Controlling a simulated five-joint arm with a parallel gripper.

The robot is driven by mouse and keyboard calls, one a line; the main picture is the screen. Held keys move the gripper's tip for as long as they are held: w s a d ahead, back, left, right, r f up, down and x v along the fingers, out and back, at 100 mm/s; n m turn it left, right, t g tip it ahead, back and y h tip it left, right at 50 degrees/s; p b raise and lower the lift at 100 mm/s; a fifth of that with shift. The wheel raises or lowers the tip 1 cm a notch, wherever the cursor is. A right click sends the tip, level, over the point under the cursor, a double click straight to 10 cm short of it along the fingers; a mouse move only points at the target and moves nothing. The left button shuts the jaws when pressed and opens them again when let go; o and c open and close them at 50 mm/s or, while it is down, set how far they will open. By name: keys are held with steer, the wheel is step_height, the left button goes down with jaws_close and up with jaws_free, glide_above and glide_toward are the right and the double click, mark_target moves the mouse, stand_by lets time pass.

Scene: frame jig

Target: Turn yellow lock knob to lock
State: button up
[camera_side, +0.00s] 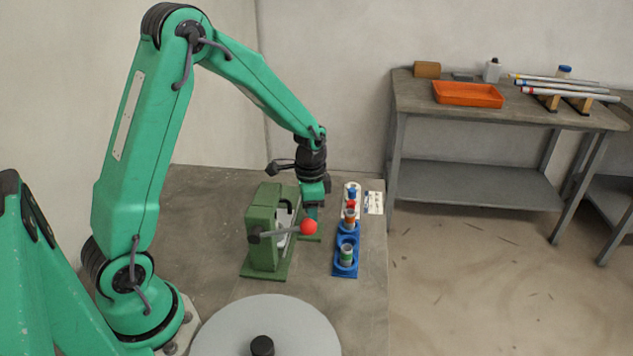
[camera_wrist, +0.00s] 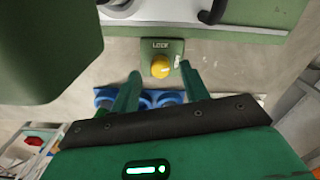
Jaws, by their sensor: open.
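The yellow lock knob (camera_wrist: 160,67) shows in the wrist view on a small green plate (camera_wrist: 147,48) marked "LOCK", with a pale mark on the plate at its right. My gripper (camera_wrist: 157,78) is open, with one green finger on each side of the knob in the picture. I cannot tell whether the fingers touch it. In the side view my gripper (camera_side: 312,205) points down at the right side of the green frame jig (camera_side: 264,232). The knob is hidden in that view.
A lever with a red ball (camera_side: 308,227) sticks out from the jig close to my gripper. A blue holder (camera_side: 345,262) with several coloured cylinders stands to the right. A grey disc (camera_side: 268,330) is in front. A bench (camera_side: 420,97) with an orange tray (camera_side: 467,94) stands behind.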

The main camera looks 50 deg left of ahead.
steer(key=shift+r, duration=3.1)
steer(key=m, duration=0.6)
steer(key=shift+f, duration=0.15)
steer(key=shift+f, duration=3.9)
jaws_close()
